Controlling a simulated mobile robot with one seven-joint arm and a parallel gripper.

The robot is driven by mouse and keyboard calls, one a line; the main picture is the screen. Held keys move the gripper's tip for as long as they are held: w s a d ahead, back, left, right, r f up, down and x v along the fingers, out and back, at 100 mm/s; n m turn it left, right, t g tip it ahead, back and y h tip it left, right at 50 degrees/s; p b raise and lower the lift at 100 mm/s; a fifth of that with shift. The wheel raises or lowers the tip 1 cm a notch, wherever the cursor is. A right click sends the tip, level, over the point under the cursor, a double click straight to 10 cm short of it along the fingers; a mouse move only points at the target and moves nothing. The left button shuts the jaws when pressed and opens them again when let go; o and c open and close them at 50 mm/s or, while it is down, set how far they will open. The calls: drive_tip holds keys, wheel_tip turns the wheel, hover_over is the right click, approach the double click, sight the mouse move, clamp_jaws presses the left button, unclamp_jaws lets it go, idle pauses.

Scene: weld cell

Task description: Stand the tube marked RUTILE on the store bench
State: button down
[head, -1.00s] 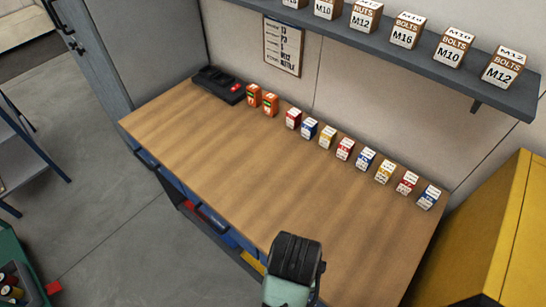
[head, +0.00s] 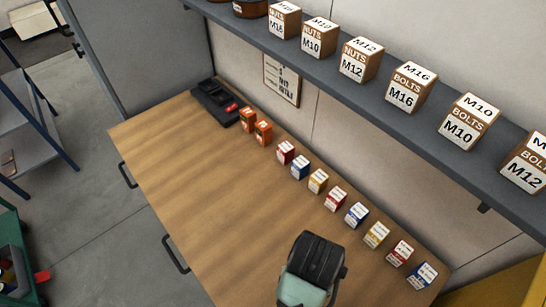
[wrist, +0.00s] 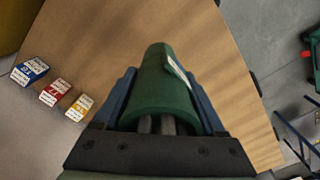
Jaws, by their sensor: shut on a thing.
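My gripper (wrist: 164,92) is shut on a green tube (wrist: 163,80) in the wrist view, with a blue-grey finger on each side. A white label strip shows on the tube's right side, but its marking cannot be read. The tube is over the wooden bench top (wrist: 105,35); I cannot tell whether it touches it. In the head view the wooden bench (head: 190,175) runs along the wall. My dark and teal wrist covers its near right part there and hides the jaws and the tube.
Several small red, blue and yellow boxes (head: 335,198) line the bench's back edge. Two orange items (head: 263,132) and a black device (head: 215,101) stand at the far left. A shelf (head: 330,72) with nut and bolt boxes overhangs the back. The bench's left and middle are clear.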

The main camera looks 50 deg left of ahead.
wheel_tip(320, 180, down, 5)
drive_tip(key=shift+s+f+p, duration=0.1)
drive_tip(key=shift+p, duration=0.45)
drive_tip(key=shift+f+p, duration=0.3)
drive_tip(key=shift+f, duration=2)
drive_tip(key=shift+f, duration=0.2)
unclamp_jaws()
drive_tip(key=shift+r, duration=0.1)
wheel_tip(320, 180, up, 12)
